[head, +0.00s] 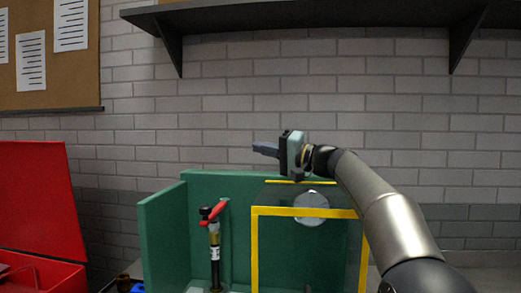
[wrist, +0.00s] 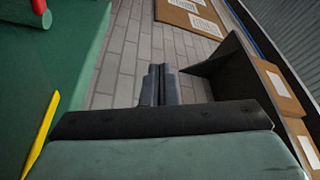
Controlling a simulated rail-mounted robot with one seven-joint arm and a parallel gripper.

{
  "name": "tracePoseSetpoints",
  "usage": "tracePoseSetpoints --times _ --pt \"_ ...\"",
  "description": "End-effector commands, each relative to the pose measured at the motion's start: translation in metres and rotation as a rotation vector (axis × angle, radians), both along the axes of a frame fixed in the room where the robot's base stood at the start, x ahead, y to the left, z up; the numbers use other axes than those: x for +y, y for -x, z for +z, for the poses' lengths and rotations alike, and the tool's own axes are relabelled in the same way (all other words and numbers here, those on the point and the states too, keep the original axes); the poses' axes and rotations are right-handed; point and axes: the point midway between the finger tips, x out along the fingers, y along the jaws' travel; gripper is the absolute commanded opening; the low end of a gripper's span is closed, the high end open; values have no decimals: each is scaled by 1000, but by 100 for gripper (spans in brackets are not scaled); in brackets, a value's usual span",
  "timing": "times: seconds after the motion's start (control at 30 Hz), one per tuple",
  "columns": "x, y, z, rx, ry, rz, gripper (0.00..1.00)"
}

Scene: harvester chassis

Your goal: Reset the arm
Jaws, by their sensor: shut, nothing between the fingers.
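My gripper (head: 265,149) is held up above the top edge of the green chassis (head: 162,239) in the head view, pointing left. In the wrist view its two fingers (wrist: 160,84) are together with nothing between them. My arm reaches in from the lower right of the head view. The chassis stands below, apart from the gripper, with a yellow frame (head: 254,250) on its right half.
A red-handled valve (head: 214,213) stands upright inside the chassis. An open red toolbox (head: 38,195) is at the left. A dark shelf (head: 320,18) on brackets is overhead, and boxes (wrist: 275,90) show in the wrist view. Space left of the gripper is clear.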

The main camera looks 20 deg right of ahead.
Motion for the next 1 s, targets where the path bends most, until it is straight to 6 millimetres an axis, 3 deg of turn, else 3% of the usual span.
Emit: tracePoseSetpoints --times 0.1,0.17,0.27,0.37,0.4,0.5,0.67,0.77,1.0 --pt "0 0 0 0 0 0 0" --pt "18 2 4 18 12 19 0" --pt "69 11 7 80 49 67 0" --pt "138 33 7 171 111 131 0" --pt "159 43 -10 224 153 142 0" --pt "182 70 -84 372 322 133 0" --pt "196 123 -165 533 542 127 0" --pt "186 157 -220 620 681 119 0" --pt "139 278 -347 805 1079 150 0"
